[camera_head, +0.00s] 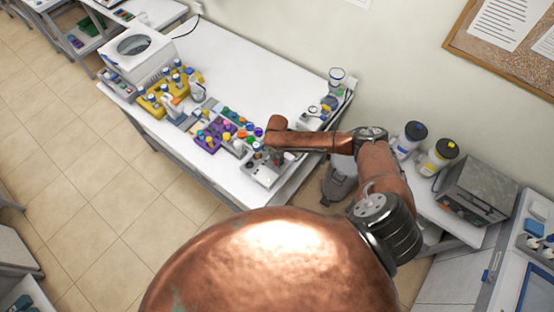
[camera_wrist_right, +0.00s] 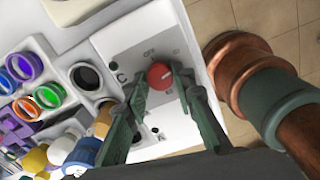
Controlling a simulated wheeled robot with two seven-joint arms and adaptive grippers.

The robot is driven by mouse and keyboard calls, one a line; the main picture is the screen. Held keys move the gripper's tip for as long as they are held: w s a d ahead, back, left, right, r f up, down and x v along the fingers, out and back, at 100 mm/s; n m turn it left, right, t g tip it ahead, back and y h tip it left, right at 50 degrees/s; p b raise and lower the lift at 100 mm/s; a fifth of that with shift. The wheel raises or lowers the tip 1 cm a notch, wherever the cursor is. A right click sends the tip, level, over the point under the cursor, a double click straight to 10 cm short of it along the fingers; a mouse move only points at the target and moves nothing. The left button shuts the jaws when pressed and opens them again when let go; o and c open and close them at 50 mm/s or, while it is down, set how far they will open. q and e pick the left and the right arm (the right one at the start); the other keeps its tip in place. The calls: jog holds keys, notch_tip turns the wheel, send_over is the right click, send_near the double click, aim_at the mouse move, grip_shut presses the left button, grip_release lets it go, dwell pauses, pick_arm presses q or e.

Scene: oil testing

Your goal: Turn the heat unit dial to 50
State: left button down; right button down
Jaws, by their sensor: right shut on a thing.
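The heat unit (camera_head: 262,176) is a white box at the near right corner of the white bench in the head view. In the right wrist view its face (camera_wrist_right: 128,45) carries a round red dial (camera_wrist_right: 160,76) with small printed marks around it. My right gripper (camera_wrist_right: 163,83) has its two dark green fingers on either side of the dial, closed on it. In the head view this gripper (camera_head: 277,157) is over the heat unit, and the dial is hidden. The dial's setting is too small to read. My left gripper is not in view.
A purple rack (camera_head: 208,141) with coloured caps stands left of the heat unit, and a yellow rack (camera_head: 152,106) is farther left. A white machine (camera_head: 136,54) is at the bench's far left. The back middle of the bench is clear. Two capped bottles stand on the right-hand table.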

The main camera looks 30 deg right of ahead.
jog(key=m, duration=0.4)
jog(key=shift+m, duration=2.1)
jog(key=c, duration=1.6)
grip_release()
jog(key=shift+r, duration=0.25)
notch_tip(320, 180, up, 12)
jog(key=shift+f, duration=0.2)
